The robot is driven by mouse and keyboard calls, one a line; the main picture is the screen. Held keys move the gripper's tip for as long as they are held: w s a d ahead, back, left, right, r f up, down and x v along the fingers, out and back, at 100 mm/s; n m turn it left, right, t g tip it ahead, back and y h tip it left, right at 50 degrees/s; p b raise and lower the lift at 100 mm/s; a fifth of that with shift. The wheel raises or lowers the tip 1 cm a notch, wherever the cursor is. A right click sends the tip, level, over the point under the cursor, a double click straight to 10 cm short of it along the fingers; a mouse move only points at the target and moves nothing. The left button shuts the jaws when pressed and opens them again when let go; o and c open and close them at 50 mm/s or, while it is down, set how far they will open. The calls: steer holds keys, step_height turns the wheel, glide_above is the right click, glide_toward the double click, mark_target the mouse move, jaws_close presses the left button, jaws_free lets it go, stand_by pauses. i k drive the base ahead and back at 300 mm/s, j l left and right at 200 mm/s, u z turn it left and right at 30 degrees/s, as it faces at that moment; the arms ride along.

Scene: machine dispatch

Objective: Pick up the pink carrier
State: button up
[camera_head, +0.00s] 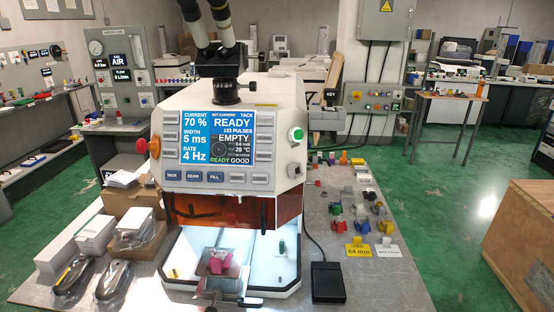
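A pink carrier (219,262) sits on a small metal plate in the lit chamber at the front of the white machine (237,115). It is small in view, and its exact shape is hard to make out. An orange-tinted shield (240,210) hangs above the chamber opening. Grey metal parts (226,296) stand in front of the plate at the bottom edge. I cannot make out my gripper in this view.
A black pedal (327,282) lies right of the machine. Several small coloured parts and a yellow label (359,251) cover the table's right side. Boxes (134,205) and two wrapped black items (113,280) lie left. A wooden crate (525,240) stands far right.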

mark_target(219, 260)
steer(key=i+j, duration=0.1)
steer(key=j, duration=0.35)
steer(key=i+j, duration=0.15)
steer(key=j, duration=0.3)
steer(key=i+j, duration=0.1)
steer(key=j, duration=0.35)
steer(key=i+j, duration=0.1)
steer(key=j, duration=0.35)
steer(key=i+j, duration=0.15)
steer(key=j, duration=0.35)
steer(key=l+z, duration=0.05)
